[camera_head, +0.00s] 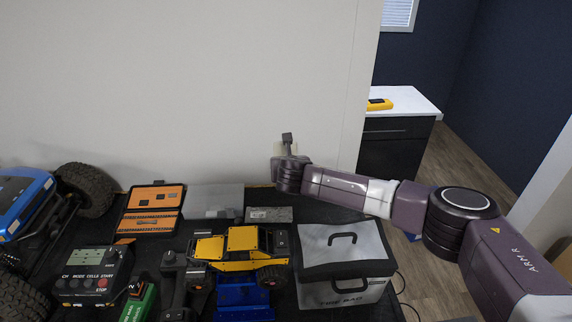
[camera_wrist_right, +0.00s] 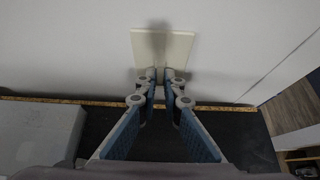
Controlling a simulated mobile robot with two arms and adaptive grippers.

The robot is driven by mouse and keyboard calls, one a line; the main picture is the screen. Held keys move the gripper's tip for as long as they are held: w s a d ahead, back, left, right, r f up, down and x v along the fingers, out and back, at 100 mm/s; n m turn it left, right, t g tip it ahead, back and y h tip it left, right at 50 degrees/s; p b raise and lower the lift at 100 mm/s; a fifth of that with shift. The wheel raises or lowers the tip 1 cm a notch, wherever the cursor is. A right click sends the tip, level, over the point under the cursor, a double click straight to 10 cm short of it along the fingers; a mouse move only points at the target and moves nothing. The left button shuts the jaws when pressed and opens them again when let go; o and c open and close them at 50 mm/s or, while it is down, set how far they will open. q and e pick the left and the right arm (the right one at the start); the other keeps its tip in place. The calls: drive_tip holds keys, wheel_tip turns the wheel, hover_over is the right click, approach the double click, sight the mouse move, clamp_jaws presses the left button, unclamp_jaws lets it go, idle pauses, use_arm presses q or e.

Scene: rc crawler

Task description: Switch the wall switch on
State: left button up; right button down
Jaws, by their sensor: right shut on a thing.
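The wall switch has a cream plate (camera_wrist_right: 148,46) on the pale wall, upright in the right wrist view. In the head view it is mostly hidden behind my right gripper (camera_head: 286,152), with a pale edge of the plate (camera_head: 278,148) showing. In the right wrist view the two fingertips of my right gripper (camera_wrist_right: 160,75) are close together at the plate's lower middle, shut on the switch's small lever, which they mostly hide. I cannot tell whether the switch is on or off. My left gripper is not in view.
Below the wall is a dark bench with a grey bag (camera_head: 343,250), a yellow crawler (camera_head: 240,245), an orange tool case (camera_head: 152,208), a charger (camera_head: 92,275) and a blue truck (camera_head: 25,200). A white-topped cabinet (camera_head: 400,107) stands at the back right.

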drive_tip(key=shift+w+r+g, duration=0.2)
drive_tip(key=shift+r+g, duration=0.2)
drive_tip(key=shift+g, duration=0.55)
drive_tip(key=shift+w+r+g, duration=0.2)
drive_tip(key=shift+r+g, duration=0.15)
drive_tip(key=shift+g, duration=0.6)
drive_tip(key=c, duration=2.1)
unclamp_jaws()
drive_tip(key=shift+f, duration=0.1)
drive_tip(key=v, duration=1.2)
drive_tip(key=shift+d, duration=0.1)
